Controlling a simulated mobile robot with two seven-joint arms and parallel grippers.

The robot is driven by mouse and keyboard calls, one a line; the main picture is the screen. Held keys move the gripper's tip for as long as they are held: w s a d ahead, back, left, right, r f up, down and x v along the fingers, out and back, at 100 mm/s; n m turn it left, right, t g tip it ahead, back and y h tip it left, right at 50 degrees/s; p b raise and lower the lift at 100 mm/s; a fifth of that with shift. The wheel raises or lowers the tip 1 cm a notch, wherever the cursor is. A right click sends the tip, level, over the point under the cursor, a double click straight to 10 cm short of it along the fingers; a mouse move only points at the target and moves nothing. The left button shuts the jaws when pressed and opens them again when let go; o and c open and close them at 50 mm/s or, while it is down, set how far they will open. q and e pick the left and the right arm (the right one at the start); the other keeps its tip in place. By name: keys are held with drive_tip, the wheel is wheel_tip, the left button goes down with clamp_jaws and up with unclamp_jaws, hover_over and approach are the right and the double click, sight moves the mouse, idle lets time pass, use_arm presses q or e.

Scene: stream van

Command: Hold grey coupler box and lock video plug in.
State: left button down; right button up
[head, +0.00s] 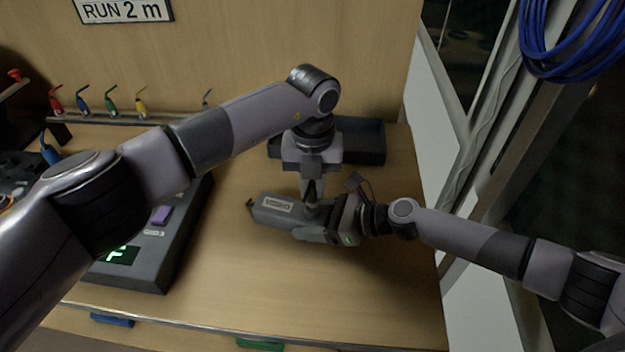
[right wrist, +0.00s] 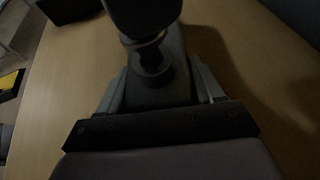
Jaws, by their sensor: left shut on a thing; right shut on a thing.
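The grey coupler box (head: 272,208), with a white label on top, lies on the wooden bench. My right gripper (head: 335,222) is shut on its right end; in the right wrist view the fingers stand on both sides of the box (right wrist: 178,50). My left gripper (head: 311,192) points straight down over the box and is shut on the dark video plug (head: 312,211). In the right wrist view the plug (right wrist: 151,58) stands upright at the box's top. Whether it is fully seated or locked is hidden.
A dark tray (head: 366,145) stands behind the grippers. A dark console (head: 150,272) with a green display lies at the left. A rail (head: 170,121) with several coloured hooked items runs along the back. The bench right of centre and in front is clear.

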use_arm(q)
drive_tip(key=shift+f, duration=1)
drive_tip(key=shift+a+n, duration=0.1)
drive_tip(key=shift+n, duration=1.5)
drive_tip(key=shift+n, duration=1.6)
drive_tip(key=shift+a+n, duration=0.1)
drive_tip(key=shift+n, duration=1.4)
